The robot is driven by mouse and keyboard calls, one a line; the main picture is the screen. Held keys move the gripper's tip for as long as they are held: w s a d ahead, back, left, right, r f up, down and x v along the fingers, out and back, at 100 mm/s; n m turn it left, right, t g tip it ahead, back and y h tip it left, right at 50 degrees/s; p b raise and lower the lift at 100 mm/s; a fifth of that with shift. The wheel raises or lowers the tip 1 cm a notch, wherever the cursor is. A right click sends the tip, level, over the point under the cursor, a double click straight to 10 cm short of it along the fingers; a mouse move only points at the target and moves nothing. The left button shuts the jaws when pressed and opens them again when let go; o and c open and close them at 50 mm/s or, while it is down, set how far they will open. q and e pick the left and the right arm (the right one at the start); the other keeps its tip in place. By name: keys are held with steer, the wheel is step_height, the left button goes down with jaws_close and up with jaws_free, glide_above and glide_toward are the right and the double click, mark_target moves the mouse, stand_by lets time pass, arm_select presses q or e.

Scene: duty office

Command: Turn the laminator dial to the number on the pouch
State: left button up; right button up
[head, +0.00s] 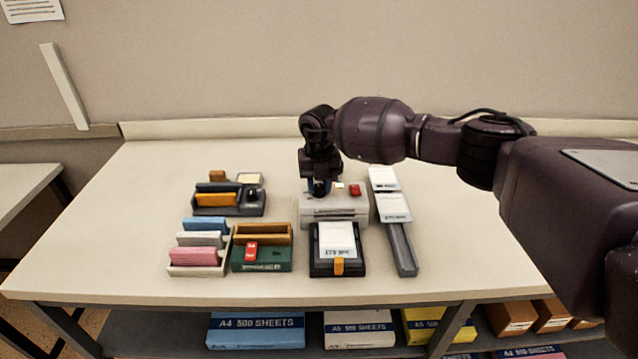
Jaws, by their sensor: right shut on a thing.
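The laminator (334,210), a light grey box, stands in the middle of the table. A red piece (355,190) sits on its top right. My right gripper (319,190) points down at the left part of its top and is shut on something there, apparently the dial. The gripper hides the dial, so its number and pointer cannot be read. A white pouch (337,238) with small dark print lies in a black tray (316,268) with an orange tab, in front of the laminator. The print is too small to read. My left gripper is not in view.
Right of the laminator, white printed cards (393,207) lie by a grey channel (402,252). To the left are a dark organiser (232,211), a tray of coloured blocks (198,270) and a green box (262,265) with a red item. The table's left and right sides are clear.

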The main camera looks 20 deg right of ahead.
mark_target(319, 186)
steer(key=o, duration=0.9)
steer(key=shift+r, duration=0.55)
steer(key=shift+r+b, duration=0.3)
steer(key=shift+r, duration=4.6)
